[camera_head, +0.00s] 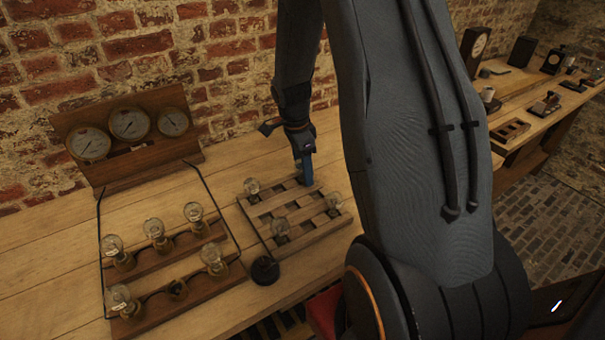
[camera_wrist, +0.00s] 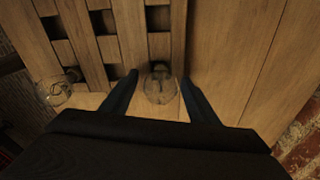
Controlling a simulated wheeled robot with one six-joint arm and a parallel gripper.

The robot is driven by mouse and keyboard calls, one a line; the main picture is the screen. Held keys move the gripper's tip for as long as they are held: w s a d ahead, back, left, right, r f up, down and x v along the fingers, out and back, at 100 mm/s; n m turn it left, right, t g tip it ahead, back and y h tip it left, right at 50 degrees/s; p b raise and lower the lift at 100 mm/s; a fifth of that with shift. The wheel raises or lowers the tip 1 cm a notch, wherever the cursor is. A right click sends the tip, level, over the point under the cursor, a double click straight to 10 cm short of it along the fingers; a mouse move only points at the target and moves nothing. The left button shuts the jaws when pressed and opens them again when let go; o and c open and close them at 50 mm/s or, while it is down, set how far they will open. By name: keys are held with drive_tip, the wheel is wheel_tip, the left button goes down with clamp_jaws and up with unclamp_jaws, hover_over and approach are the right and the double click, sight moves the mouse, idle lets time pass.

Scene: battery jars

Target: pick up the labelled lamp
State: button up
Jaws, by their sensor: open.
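My gripper (camera_head: 307,180) reaches down at the far edge of a slatted wooden tray (camera_head: 262,209). In the wrist view my gripper (camera_wrist: 159,77) is open, its fingers on either side of a clear glass lamp (camera_wrist: 160,90) by the tray's edge. I cannot tell whether they touch it. That lamp is not clearly seen in the head view. Another lamp (camera_wrist: 55,91) lies further left in the wrist view. In the head view, lamps show on the tray at its far left (camera_head: 251,186), front (camera_head: 280,228) and right (camera_head: 333,201). No label is readable on any lamp.
A wooden stand with several lamps (camera_head: 154,229) and a wire frame stands left of the tray. Behind it is a board with three dials (camera_head: 129,123). A black round object (camera_head: 265,270) sits before the tray. A brick wall (camera_head: 230,60) rises behind the bench.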

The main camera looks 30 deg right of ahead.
drive_tip(key=c, duration=1.2)
